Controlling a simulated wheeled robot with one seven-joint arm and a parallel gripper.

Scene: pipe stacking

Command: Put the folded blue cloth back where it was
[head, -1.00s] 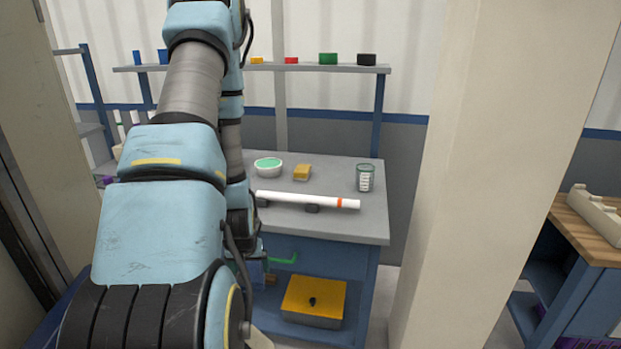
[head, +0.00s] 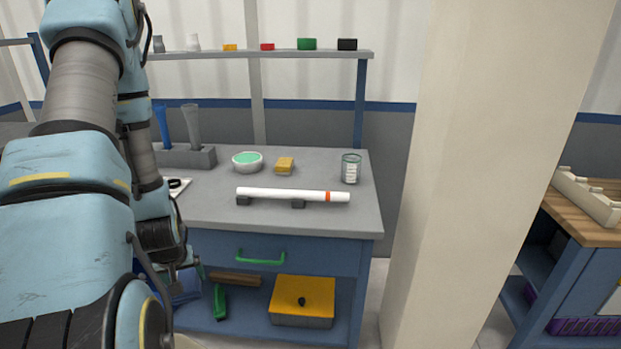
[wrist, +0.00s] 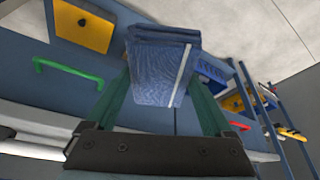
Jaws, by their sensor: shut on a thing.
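The folded blue cloth (wrist: 160,75) is between the green fingers of my gripper (wrist: 163,100) in the wrist view. My gripper is shut on it, and a pale stripe runs down one side of the cloth. In the head view my gripper (head: 188,270) is low in front of the bench, left of the green drawer handle (head: 260,258). The bench's lower shelf (head: 245,322) shows beneath the drawer. I cannot tell whether the cloth touches anything.
A yellow-lidded box (head: 303,298), a green tool (head: 220,302) and a brown bar (head: 235,279) are on the lower shelf. A pillar (head: 490,150) stands right.

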